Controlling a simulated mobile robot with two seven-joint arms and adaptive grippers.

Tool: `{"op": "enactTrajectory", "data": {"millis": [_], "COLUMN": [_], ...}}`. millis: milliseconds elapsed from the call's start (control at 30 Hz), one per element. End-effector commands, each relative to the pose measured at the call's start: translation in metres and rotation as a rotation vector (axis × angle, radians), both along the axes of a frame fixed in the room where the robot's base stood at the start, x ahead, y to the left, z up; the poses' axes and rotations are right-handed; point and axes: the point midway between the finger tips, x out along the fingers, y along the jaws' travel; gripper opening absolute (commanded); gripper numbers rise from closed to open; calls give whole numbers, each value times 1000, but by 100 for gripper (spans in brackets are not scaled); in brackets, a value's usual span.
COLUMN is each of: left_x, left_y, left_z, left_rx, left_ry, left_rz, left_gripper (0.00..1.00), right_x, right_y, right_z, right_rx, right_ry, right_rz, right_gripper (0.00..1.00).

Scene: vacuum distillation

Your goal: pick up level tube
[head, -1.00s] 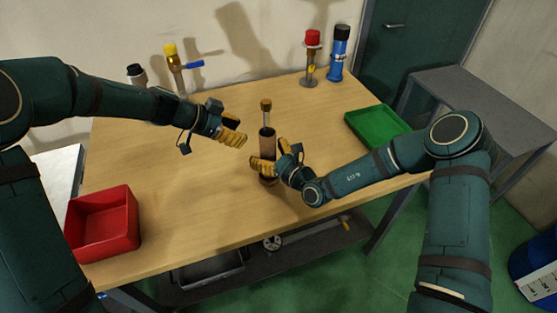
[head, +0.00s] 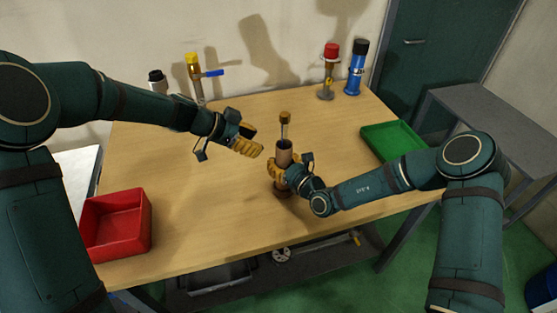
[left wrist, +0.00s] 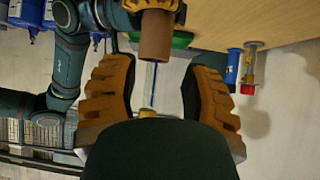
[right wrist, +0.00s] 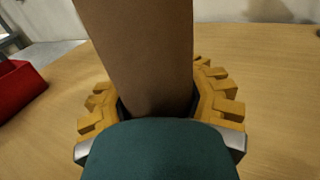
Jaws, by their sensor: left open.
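The level tube is a thin clear tube (head: 285,132) with an orange-brown cap (head: 285,117). It stands upright out of the top of a brown cylinder (head: 284,153). My right gripper (head: 276,172) is shut around the cylinder, with a finger against each side in the right wrist view (right wrist: 155,95). My left gripper (head: 252,141) is open and empty, to the left of the tube and apart from it. In the left wrist view the tube (left wrist: 151,85) shows between the open fingers, its cap partly hidden by the gripper body.
A red bin (head: 116,222) is at the table's left front and a green tray (head: 392,141) at its right. The table's middle is mostly clear.

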Motion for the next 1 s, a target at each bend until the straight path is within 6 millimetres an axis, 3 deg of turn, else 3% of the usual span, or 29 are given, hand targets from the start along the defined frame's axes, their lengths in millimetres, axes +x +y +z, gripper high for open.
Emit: {"op": "enactTrajectory", "data": {"millis": [33, 100, 133, 333, 400, 567, 1000], "left_x": [0, 0, 0, 0, 0, -2, -18], "left_y": [0, 0, 0, 0, 0, -6, -43], "left_z": [0, 0, 0, 0, 0, 5, 48], "left_rx": [0, 0, 0, 0, 0, 9, 175], "left_ry": [0, 0, 0, 0, 0, 24, 276], "left_rz": [0, 0, 0, 0, 0, -2, 101], "left_gripper": [46, 46, 46, 46, 60, 60, 60], "right_x": [0, 0, 0, 0, 0, 0, 0], "right_y": [0, 0, 0, 0, 0, 0, 0], "right_z": [0, 0, 0, 0, 0, 0, -1], "right_rx": [-1, -1, -1, -1, -1, -1, -1], "right_ry": [1, 1, 1, 1, 1, 1, 1], "right_rz": [0, 0, 0, 0, 0, 0, 0], "right_gripper": [28, 3, 0, 0, 0, 0, 0]}}
